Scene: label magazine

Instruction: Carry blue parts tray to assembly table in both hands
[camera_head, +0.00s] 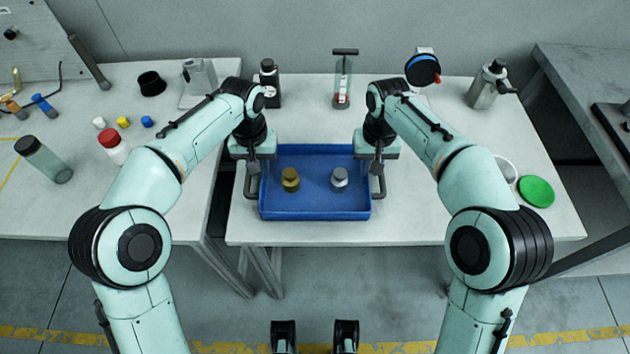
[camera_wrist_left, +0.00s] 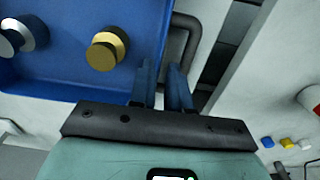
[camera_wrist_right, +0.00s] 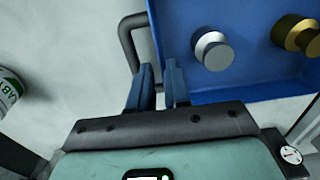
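The blue parts tray (camera_head: 314,207) is level in front of me over the middle table, with a brass weight (camera_head: 290,180) and a silver weight (camera_head: 339,179) inside. I cannot tell whether its base touches the table. My left gripper (camera_head: 253,168) is at the tray's left handle; in the left wrist view its fingers (camera_wrist_left: 163,82) stand a narrow gap apart with the grey handle (camera_wrist_left: 191,40) running between them. My right gripper (camera_head: 377,168) is at the right handle; in the right wrist view its fingers (camera_wrist_right: 158,82) close likewise on that handle (camera_wrist_right: 127,42). The fingertips' contact is partly hidden.
The middle table (camera_head: 440,225) holds a black bottle (camera_head: 269,85), a grey flask (camera_head: 486,86) and a green lid (camera_head: 536,191). A left table (camera_head: 90,210) carries bottles and small caps. Another table (camera_head: 580,75) stands at right. Nothing marks which is the assembly table.

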